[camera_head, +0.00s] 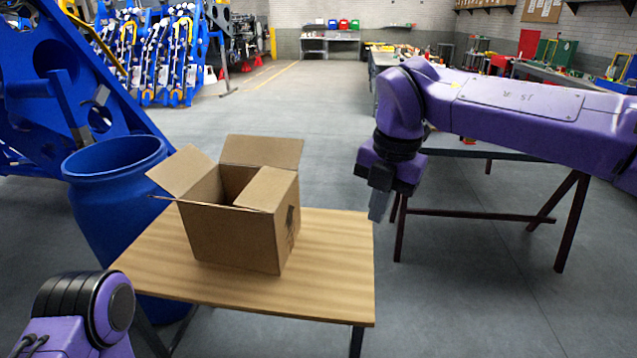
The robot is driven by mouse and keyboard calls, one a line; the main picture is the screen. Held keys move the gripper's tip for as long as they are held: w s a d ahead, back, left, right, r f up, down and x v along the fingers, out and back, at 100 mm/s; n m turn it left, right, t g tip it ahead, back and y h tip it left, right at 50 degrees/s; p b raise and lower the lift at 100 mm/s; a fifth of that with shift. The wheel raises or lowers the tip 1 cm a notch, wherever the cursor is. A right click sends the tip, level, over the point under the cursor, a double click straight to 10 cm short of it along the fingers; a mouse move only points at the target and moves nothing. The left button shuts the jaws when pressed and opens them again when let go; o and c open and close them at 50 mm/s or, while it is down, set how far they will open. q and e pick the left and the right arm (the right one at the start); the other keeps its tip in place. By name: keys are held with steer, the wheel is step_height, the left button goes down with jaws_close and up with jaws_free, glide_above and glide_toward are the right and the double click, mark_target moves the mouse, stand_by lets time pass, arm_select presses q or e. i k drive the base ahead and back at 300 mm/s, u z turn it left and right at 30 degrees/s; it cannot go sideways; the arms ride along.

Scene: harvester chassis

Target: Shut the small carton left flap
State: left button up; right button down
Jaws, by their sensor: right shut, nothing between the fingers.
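The small brown carton (232,238) stands open at the top on a wooden-topped table (325,290). Its left flap (183,171) is open and slants up and outward to the left. The back flap (262,151) stands up, leaning back. The right flap (267,189) lies folded inward over the right part of the opening. The front flap is hard to make out, with only a thin edge showing. My right gripper (378,207) is shut and empty, pointing down in the air right of the carton, clear of it. My left arm shows at bottom left; its gripper is out of view.
A blue barrel (115,200) stands close behind the table's left side. A dark trestle frame (480,214) stands at the right below my right arm. Blue machinery (60,80) fills the far left. The tabletop right of the carton is clear.

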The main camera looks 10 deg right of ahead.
mark_target(265, 193)
steer(key=u, duration=0.4)
steer(key=i, duration=1.25)
steer(key=u, duration=0.45)
